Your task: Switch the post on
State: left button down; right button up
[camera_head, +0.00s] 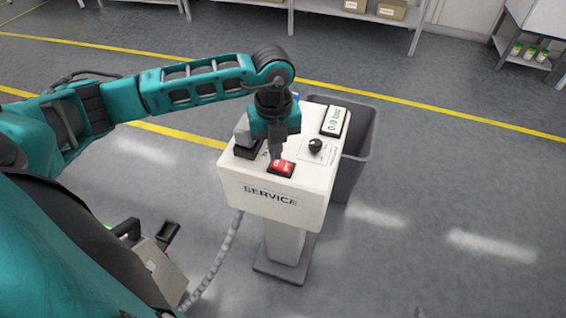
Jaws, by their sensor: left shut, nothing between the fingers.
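The service post (232,192) is a white box on a grey pedestal, with "SERVICE" on its front. On its top a red rocker switch (281,168) sits near the front edge. A black knob (316,146) is to its right, and a display (334,121) reading what looks like 0.0 is at the back right. My left gripper (277,156) is shut and empty, pointing down at the rear edge of the red switch. I cannot tell whether its tips touch the switch. My arm hides part of the post's top. My right gripper is not in view.
A dark grey bin (357,150) stands right behind the post. A grey hose (216,262) runs from the post down to the left. Shelves with boxes (391,9) are at the back. The floor to the right is clear.

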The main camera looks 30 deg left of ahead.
pick_arm(q)
jog(key=shift+f+b, duration=0.85)
jog(key=shift+f, duration=0.3)
dwell(0.9)
jog(key=shift+s+r, duration=0.1)
jog(key=shift+r+p, duration=2.75)
jog(key=shift+r, duration=0.7)
